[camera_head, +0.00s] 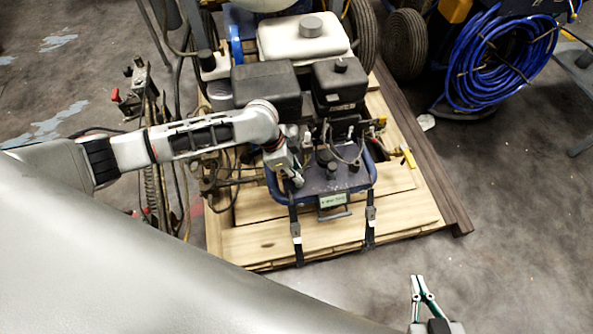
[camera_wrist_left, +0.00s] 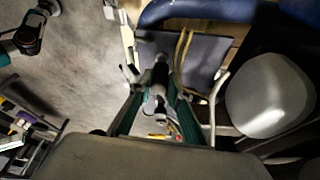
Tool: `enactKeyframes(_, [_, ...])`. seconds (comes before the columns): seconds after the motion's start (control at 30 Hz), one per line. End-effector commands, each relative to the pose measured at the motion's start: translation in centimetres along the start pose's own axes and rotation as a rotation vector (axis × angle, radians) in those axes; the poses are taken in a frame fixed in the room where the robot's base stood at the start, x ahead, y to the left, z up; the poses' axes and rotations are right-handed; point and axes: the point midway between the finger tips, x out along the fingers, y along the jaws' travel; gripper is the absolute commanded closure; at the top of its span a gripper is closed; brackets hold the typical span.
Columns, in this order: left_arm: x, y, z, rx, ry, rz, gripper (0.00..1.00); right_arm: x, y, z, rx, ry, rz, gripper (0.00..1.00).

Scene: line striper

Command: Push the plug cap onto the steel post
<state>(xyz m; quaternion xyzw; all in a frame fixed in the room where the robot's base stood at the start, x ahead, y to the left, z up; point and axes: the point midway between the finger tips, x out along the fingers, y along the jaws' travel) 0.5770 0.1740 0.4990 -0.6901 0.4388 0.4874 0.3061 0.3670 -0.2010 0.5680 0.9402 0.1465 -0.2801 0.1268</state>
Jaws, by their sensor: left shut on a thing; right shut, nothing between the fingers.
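My left gripper (camera_head: 292,176) reaches in from the left and is low over the left side of the machine's blue deck (camera_head: 310,186). In the left wrist view its green-edged fingers (camera_wrist_left: 155,108) are shut on a small dark piece, which looks like the plug cap (camera_wrist_left: 160,76). In the head view the gripper hides this piece. I cannot pick out the steel post for certain, nor tell whether the cap touches it. My right gripper (camera_head: 421,290) is at the lower right, shut and empty, apart from the machine.
The line striper's engine (camera_head: 300,38) and black boxes (camera_head: 267,86) stand behind the deck. The machine is strapped to a wooden pallet (camera_head: 285,240). A blue hose coil (camera_head: 497,62) is at the upper right. Hoses and levers (camera_head: 150,110) crowd the left.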

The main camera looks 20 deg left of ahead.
Motion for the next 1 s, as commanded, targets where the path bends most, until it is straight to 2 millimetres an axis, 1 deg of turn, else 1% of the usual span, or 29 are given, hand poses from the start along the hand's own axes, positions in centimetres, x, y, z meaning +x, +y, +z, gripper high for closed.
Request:
enactKeyframes(0.27, [0.2,0.0,0.1,0.000,0.000,0.001,1.00,0.0,-0.1,0.2,0.000,-0.002,-0.001,1.00])
enactKeyframes(1.0, [1.9,0.0,0.7,-0.001,-0.001,0.001,1.00,0.1,-0.4,1.1,0.004,-0.017,-0.006,1.00])
